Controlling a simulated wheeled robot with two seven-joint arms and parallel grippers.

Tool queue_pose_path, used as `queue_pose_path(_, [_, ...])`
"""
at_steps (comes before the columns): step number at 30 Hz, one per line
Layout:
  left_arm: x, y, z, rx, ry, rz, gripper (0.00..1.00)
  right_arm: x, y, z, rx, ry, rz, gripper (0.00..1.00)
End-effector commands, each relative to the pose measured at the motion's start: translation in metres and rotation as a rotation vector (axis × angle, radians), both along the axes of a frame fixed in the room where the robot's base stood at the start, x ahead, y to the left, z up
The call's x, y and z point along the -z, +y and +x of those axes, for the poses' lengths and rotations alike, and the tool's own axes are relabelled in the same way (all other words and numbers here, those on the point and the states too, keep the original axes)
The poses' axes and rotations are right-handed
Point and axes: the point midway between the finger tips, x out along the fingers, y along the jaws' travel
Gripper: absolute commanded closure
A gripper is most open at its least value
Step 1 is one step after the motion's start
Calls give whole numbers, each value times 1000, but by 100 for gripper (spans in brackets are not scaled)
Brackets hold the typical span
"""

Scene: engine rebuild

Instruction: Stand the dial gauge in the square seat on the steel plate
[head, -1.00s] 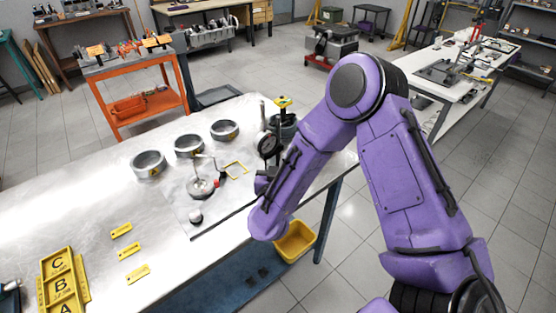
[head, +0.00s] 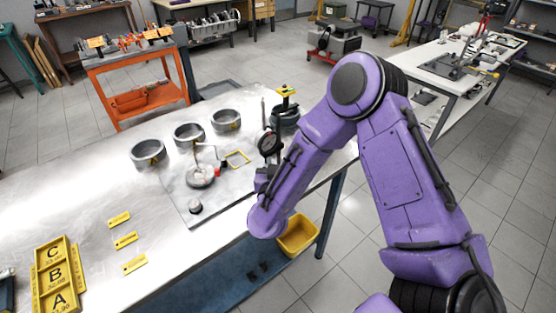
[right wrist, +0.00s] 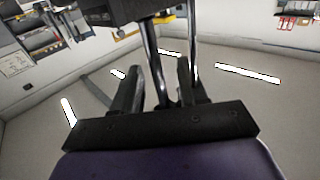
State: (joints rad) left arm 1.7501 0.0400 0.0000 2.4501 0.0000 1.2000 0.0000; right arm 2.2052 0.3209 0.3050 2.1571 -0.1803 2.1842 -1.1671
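The dial gauge (head: 268,144) is upright, with a dark round dial and a thin post. My right gripper (head: 263,180) is low on it, mostly hidden behind my purple forearm. In the right wrist view, the gripper fingers (right wrist: 160,88) close around a shiny rod (right wrist: 157,65), beside a dark block (right wrist: 130,10). The seat looks empty. The gauge's foot is hidden, so I cannot tell its height over the table. My left gripper is not in view.
A dark pot with a yellow top (head: 286,112) is behind the gauge. A yellow bin (head: 298,236) is below the table edge.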

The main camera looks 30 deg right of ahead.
Motion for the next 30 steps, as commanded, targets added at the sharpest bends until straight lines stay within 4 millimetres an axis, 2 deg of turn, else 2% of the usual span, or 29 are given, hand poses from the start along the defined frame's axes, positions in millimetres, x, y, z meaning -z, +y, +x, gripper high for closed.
queue_pose_path(2, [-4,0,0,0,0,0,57,-5,0,0,0,-1,1,58])
queue_pose_path(5, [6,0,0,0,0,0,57,0,11,-10,-5,1,-1,58])
queue_pose_path(12, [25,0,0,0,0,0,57,1,51,-57,-7,-1,-2,58])
queue_pose_path(18, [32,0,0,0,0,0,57,-1,74,-85,-2,-1,-1,58])
queue_pose_path(22, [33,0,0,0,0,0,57,-3,78,-91,-1,-1,-1,58])
queue_pose_path(30, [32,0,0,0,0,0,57,-3,79,-91,0,0,0,58])
